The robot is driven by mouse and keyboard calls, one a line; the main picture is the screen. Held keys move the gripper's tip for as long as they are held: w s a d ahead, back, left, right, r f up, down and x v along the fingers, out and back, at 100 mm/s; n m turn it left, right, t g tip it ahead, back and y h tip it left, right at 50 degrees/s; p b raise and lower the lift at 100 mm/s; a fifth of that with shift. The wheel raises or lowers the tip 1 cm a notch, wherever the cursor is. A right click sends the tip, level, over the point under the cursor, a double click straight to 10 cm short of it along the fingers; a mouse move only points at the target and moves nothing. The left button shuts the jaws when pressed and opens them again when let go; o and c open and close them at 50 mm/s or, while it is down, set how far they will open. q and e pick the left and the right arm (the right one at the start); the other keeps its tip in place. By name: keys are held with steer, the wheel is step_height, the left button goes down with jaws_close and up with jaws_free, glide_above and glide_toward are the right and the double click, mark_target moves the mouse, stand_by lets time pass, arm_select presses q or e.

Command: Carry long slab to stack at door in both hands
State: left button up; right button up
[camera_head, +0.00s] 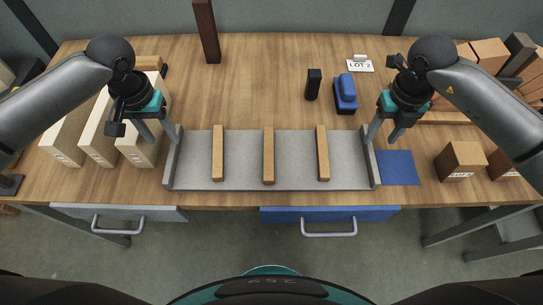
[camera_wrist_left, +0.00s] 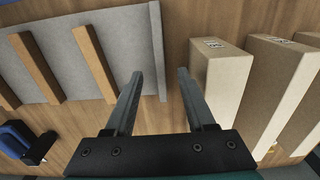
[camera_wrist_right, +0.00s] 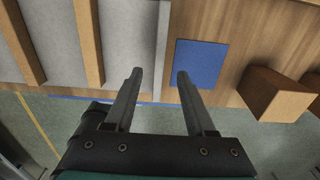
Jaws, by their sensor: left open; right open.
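A long grey slab (camera_head: 245,180) with a raised edge at each end lies on the wooden table. Three wooden strips (camera_head: 268,155) lie across it, spaced apart. My left gripper (camera_head: 164,140) is open at the slab's left end. In the left wrist view its fingers (camera_wrist_left: 160,85) are on either side of the line of that end edge, holding nothing. My right gripper (camera_head: 383,140) is open at the right end. In the right wrist view its fingers (camera_wrist_right: 157,80) are likewise on either side of the right end edge. Contact cannot be told. No door is recognisable.
Long cream blocks (camera_head: 103,135) stand close left of the slab. A blue mat (camera_head: 398,168) and brown blocks (camera_head: 460,160) are at right. A black block (camera_head: 313,84), a blue-topped tool (camera_head: 345,93) and a "LOT 2" sign (camera_head: 359,66) stand behind. Drawers (camera_head: 330,214) sit below the front edge.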

mark_target(172, 151)
arm_select(q)
step_height(172, 151, down, 7)
arm_select(e)
step_height(172, 151, down, 7)
arm_select(q)
jaws_close()
arm_select(e)
jaws_close()
stand_by(1.0)
arm_select(q)
steer(key=shift+w+r, duration=0.15)
steer(key=shift+w, duration=0.05)
arm_select(e)
steer(key=shift+w+r, duration=0.15)
steer(key=shift+w, duration=0.05)
